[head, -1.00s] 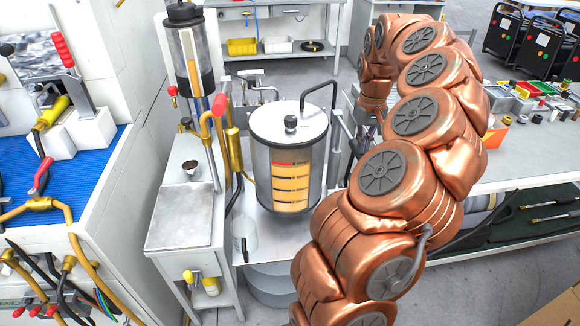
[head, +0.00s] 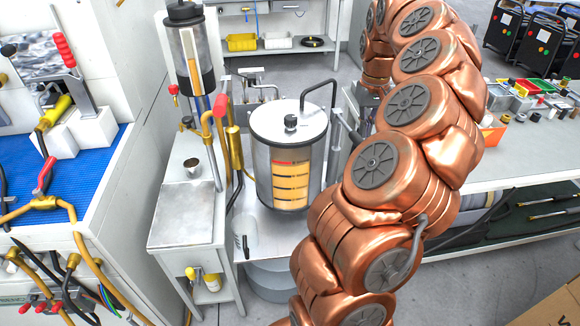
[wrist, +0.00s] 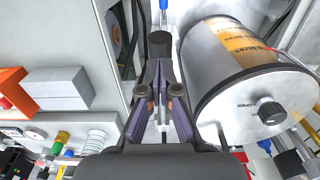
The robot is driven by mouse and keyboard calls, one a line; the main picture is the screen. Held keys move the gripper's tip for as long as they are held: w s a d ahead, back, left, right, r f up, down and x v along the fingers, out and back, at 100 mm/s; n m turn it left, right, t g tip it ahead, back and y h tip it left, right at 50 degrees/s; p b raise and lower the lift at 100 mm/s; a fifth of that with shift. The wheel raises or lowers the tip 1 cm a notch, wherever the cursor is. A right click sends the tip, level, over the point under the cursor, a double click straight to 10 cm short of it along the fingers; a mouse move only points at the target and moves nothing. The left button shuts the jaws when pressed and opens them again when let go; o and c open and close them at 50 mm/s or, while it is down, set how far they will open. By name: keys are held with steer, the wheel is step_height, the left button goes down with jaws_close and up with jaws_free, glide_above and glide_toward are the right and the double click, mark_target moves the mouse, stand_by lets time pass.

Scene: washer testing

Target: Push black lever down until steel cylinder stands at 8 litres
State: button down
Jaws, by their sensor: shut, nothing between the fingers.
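The steel cylinder (head: 262,170) stands upright on a small metal bench in the head view. Its front window shows an orange scale with a red band at the top; I cannot read the level. It also shows at the right of the wrist view (wrist: 225,95), with a black knob on its lid. A black-ended lever (wrist: 160,45) appears just beyond my fingertips in the wrist view; I cannot tell whether they touch it. My gripper (wrist: 162,90) is shut and empty, left of the cylinder in that view. My copper arm hides most of the lever area in the head view.
A small metal cup (head: 192,165) sits on the left bench. A long workbench (head: 530,150) with small parts lies right of my arm.

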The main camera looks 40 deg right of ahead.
stand_by(0.4)
step_height(320, 180, down, 12)
steer(key=b, duration=0.8)
stand_by(0.4)
steer(key=shift+r+p, duration=2.4)
steer(key=shift+r, duration=3.7)
steer(key=shift+f, duration=0.1)
steer(key=shift+f+b, duration=3.95)
steer(key=shift+f, duration=2.35)
steer(key=shift+r+p, duration=3.1)
steer(key=shift+r, duration=3.35)
